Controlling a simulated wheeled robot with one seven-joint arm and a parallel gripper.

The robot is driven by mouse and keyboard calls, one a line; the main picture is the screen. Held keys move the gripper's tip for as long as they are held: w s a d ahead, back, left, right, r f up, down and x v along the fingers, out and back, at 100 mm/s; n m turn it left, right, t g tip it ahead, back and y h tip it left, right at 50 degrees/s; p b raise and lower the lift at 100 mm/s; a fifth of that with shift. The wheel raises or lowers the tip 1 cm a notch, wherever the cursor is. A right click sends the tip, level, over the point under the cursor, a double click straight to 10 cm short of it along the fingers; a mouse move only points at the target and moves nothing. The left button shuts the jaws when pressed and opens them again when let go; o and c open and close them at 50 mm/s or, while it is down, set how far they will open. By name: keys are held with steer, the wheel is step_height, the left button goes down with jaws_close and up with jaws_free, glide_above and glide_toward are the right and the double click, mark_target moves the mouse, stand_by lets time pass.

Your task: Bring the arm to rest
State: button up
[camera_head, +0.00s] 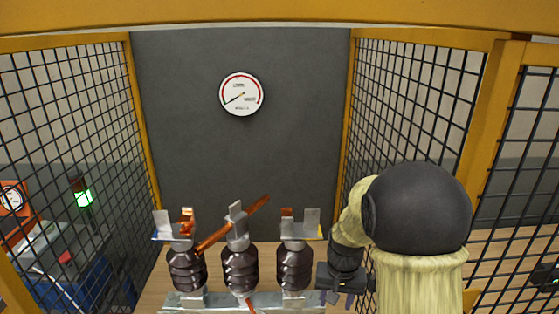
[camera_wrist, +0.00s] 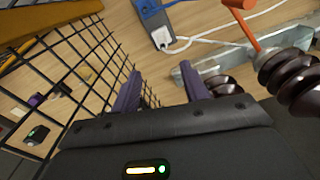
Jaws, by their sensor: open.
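My arm comes down on the right side of the head view, with a dark rounded joint and a pale yellowish link. My gripper (camera_head: 337,298) hangs just right of the rightmost brown insulator (camera_head: 294,266), low in the picture. In the wrist view my gripper (camera_wrist: 161,88) shows two purple fingers spread apart with nothing between them. The insulators (camera_wrist: 301,80) are close on the right of the fingers there. I cannot tell whether any part of my arm touches them.
Three insulators with metal clips stand on a grey rail (camera_head: 256,302). A copper bar (camera_head: 232,224) slants across the left two. Yellow-framed mesh (camera_head: 60,120) flanks both sides, and a gauge (camera_head: 241,94) hangs on the grey back wall. A white cable (camera_wrist: 225,45) lies on the wooden floor.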

steer(key=s+r+n+t, duration=0.2)
steer(key=s+r, duration=0.2)
steer(key=s, duration=0.8)
steer(key=shift+n+p, duration=0.3)
steer(key=shift+p, duration=0.05)
steer(key=shift+s, duration=0.1)
steer(key=shift+c, duration=1)
